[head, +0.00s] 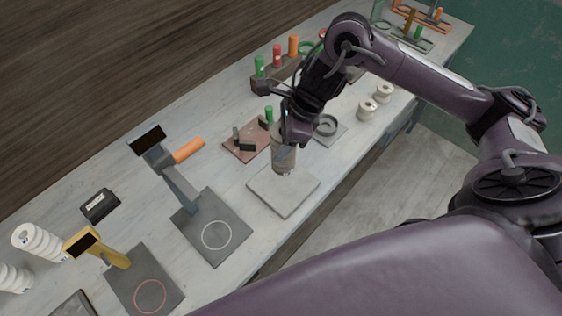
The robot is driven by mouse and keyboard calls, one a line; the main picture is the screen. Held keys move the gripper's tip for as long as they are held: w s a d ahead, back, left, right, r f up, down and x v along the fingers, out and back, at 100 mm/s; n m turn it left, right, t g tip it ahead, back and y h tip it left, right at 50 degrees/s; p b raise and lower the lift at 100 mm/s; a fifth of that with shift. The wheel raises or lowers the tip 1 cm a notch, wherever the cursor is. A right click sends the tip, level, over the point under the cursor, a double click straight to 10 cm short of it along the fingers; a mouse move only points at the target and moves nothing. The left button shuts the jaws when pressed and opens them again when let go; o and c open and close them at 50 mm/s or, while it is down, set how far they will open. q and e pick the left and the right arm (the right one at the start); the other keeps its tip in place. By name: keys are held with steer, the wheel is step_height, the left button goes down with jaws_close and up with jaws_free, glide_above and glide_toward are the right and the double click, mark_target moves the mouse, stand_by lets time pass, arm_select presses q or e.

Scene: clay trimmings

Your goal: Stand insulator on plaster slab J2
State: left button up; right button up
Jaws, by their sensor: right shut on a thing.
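My right gripper (287,143) is shut on a beige-brown cylinder, which I take to be the insulator (284,163). The insulator is roughly upright, its upper part hidden by the gripper. Its lower end is over the back part of a pale grey square slab, which looks like the plaster slab (283,197). I cannot tell whether the insulator touches the slab or hangs just above it. No J2 label is readable. My left gripper is not in view.
A reddish board (246,142) with small items lies behind the slab. White spools (367,109) stand to the right.

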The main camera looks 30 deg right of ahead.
step_height(320, 180, down, 5)
steer(key=shift+f, duration=0.1)
step_height(320, 180, down, 3)
steer(key=shift+r, duration=0.1)
steer(key=shift+f, duration=0.2)
steer(key=shift+f, duration=0.1)
steer(key=o, duration=1.4)
